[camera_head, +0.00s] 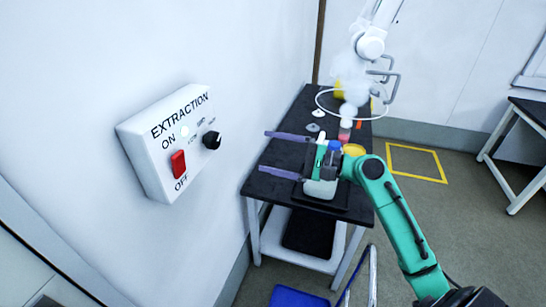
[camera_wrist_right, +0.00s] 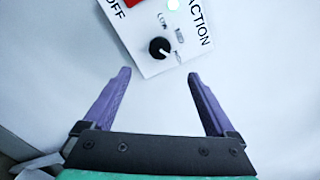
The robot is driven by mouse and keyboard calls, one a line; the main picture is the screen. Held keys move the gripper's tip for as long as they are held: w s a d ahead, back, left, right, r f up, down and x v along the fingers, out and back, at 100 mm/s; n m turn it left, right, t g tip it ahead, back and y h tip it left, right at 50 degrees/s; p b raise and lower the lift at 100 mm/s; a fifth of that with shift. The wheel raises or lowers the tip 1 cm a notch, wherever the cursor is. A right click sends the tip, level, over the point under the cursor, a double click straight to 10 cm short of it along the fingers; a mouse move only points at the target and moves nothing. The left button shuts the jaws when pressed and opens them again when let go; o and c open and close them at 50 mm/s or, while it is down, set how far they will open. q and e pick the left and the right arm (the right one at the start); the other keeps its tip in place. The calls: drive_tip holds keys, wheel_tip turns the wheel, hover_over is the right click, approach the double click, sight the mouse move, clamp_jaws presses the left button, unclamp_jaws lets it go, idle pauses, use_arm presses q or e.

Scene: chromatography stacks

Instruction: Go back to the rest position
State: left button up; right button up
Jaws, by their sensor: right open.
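My right gripper (camera_head: 263,151) reaches in from the lower right on its green arm. Its two purple fingers are spread, with nothing between them. They point left toward the wall and are apart from the control box. In the right wrist view the open fingers (camera_wrist_right: 160,73) frame bare wall and the lower edge of the box. The white EXTRACTION box (camera_head: 160,145) is on the wall, with a red ON/OFF switch (camera_head: 178,163), a lit indicator (camera_head: 185,131) and a black knob (camera_head: 211,140). The knob also shows in the right wrist view (camera_wrist_right: 160,47). My left gripper is out of view.
A dark-topped bench (camera_head: 290,98) stands behind and below the gripper, holding bottles and small coloured items, partly hidden by my wrist. A white jointed arm with a ring hood (camera_head: 319,99) hangs above it amid white vapour. A blue bin (camera_head: 298,297) is on the floor.

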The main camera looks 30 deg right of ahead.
idle(0.3)
drive_tip(key=s+a+f+n+g+h, duration=0.25)
drive_tip(key=s+f+n, duration=0.2)
drive_tip(key=f, duration=0.55)
drive_tip(key=s+a+f+n+g+h, duration=0.1)
drive_tip(key=s+f+n+g+h, duration=0.3)
drive_tip(key=f, duration=0.7)
drive_tip(key=s+d+f+n+g+h, duration=0.1)
drive_tip(key=s+d+f+n+h, duration=0.1)
drive_tip(key=s+f+n+h, duration=0.3)
drive_tip(key=s+d+n+g+h, duration=0.1)
drive_tip(key=s+n+g, duration=0.1)
drive_tip(key=s+n, duration=0.35)
drive_tip(key=s+f+m+g+b, duration=0.1)
drive_tip(key=s+f+m+b, duration=0.15)
drive_tip(key=f, duration=2.25)
drive_tip(key=s+d+f+n+g+b, duration=0.1)
drive_tip(key=s+d+f+b, duration=0.1)
drive_tip(key=s+f, duration=1.5)
drive_tip(key=shift+s+d+f, duration=0.3)
drive_tip(key=shift+s+d, duration=0.2)
drive_tip(key=shift+d, duration=0.15)
